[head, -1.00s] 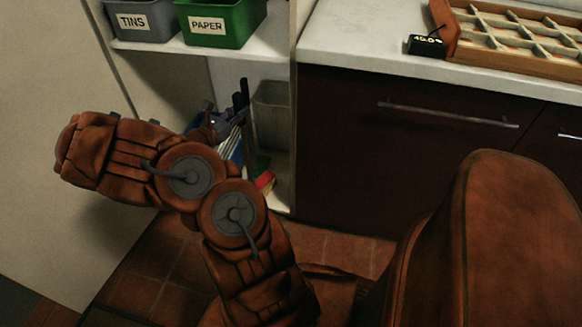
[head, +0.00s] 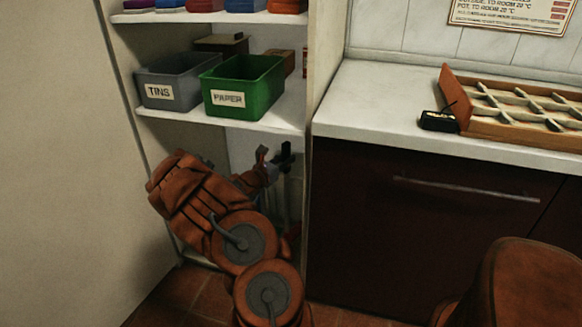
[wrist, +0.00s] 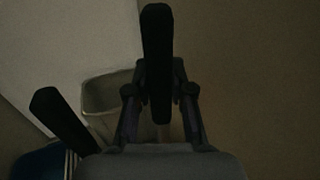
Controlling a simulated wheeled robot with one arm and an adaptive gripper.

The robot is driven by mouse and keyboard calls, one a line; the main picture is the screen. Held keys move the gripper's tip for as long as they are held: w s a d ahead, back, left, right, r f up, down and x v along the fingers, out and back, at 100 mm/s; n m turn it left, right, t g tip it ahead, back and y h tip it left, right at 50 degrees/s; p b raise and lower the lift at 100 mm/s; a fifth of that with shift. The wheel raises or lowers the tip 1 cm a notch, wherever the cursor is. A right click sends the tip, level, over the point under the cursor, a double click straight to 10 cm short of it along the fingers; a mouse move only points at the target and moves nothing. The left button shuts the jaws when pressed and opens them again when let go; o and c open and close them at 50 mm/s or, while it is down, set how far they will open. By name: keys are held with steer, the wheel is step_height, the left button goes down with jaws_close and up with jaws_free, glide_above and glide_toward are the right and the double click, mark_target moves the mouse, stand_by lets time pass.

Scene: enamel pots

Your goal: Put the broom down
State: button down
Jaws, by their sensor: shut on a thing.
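The broom shows as a black handle end (head: 286,152) in the lower shelf compartment in the head view. In the wrist view the black handle (wrist: 157,45) stands between my fingers. My gripper (head: 271,165) reaches into that compartment, below the shelf with the bins. In the wrist view my gripper (wrist: 163,78) is shut on the handle. The broom's lower end is hidden behind my arm and in the dark, so I cannot tell whether it touches the floor.
A second black handle (wrist: 62,118), a pale grey bin (wrist: 103,98) and a blue container (wrist: 40,162) are close by on the left in the wrist view. A grey TINS bin (head: 178,98) and green PAPER bin (head: 238,100) stand on the shelf above. A dark cabinet (head: 420,230) is at right.

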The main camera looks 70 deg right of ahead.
steer(key=shift+s+d+f+b, duration=0.2)
steer(key=shift+d+f+b, duration=0.2)
steer(key=shift+d+f, duration=0.4)
steer(key=shift+s+d+f+b, duration=0.2)
steer(key=shift+d+f+b, duration=0.25)
steer(key=shift+f, duration=1)
steer(key=c, duration=1)
jaws_free()
steer(key=shift+r+p+v, duration=0.2)
steer(key=shift+p+v, duration=0.2)
steer(key=shift+v, duration=1.6)
steer(key=shift+r+p+v, duration=0.15)
steer(key=shift+p+v, duration=0.25)
steer(key=shift+v, duration=1.55)
steer(key=shift+r+p+v, duration=0.2)
steer(key=shift+p+v, duration=0.2)
steer(key=shift+v, duration=1.6)
